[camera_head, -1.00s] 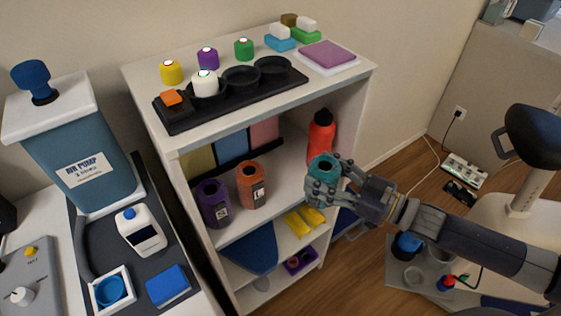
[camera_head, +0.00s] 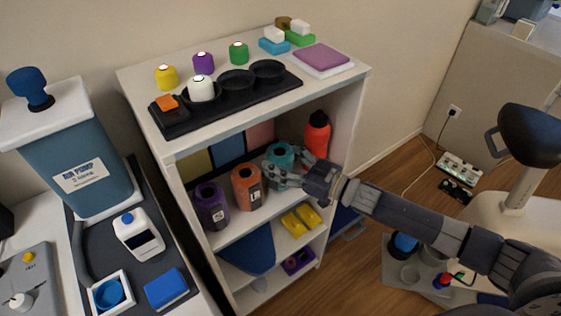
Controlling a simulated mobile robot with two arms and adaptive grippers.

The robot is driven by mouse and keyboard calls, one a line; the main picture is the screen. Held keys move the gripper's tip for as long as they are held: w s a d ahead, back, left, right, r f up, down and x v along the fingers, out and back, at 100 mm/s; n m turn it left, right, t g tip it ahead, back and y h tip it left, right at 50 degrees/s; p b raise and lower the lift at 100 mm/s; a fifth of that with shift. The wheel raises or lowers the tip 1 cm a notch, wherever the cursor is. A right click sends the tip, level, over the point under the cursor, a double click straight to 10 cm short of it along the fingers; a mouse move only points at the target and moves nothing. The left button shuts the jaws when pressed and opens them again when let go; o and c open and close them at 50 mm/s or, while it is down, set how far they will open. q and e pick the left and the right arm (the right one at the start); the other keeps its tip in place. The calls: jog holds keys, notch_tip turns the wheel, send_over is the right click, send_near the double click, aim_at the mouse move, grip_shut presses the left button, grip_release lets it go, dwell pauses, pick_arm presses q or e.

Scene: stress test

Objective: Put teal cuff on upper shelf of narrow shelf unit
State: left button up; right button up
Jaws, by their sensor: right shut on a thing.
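The teal cuff (camera_head: 281,154) is a rolled cylinder with a hole in its top. My right gripper (camera_head: 277,173) is shut on it and holds it upright inside the upper shelf (camera_head: 238,222) of the narrow shelf unit (camera_head: 167,160). The cuff is right of the orange cuff (camera_head: 246,187) and left of the red bottle (camera_head: 316,135). A purple cuff (camera_head: 211,206) stands farther left on that shelf. The gripper hides the cuff's lower part, so I cannot tell whether it touches the shelf. My left gripper is not in view.
The unit's top holds a black tray (camera_head: 182,126) with colored spools around it. Yellow items (camera_head: 301,220) and a blue item (camera_head: 250,248) are on the shelf below. An air pump (camera_head: 82,160) stands left. A grey chair-like seat (camera_head: 528,136) is at right.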

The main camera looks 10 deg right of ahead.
jog(key=shift+f, duration=0.5)
jog(key=o, duration=1.1)
jog(key=shift+f, duration=0.15)
jog(key=shift+o, duration=0.2)
jog(key=shift+r, duration=0.2)
jog(key=shift+s+d+f, duration=0.15)
jog(key=shift+s+d, duration=0.05)
jog(key=shift+d, duration=0.05)
jog(key=v, duration=1.1)
jog(key=shift+s+b, duration=0.2)
jog(key=shift+b, duration=0.25)
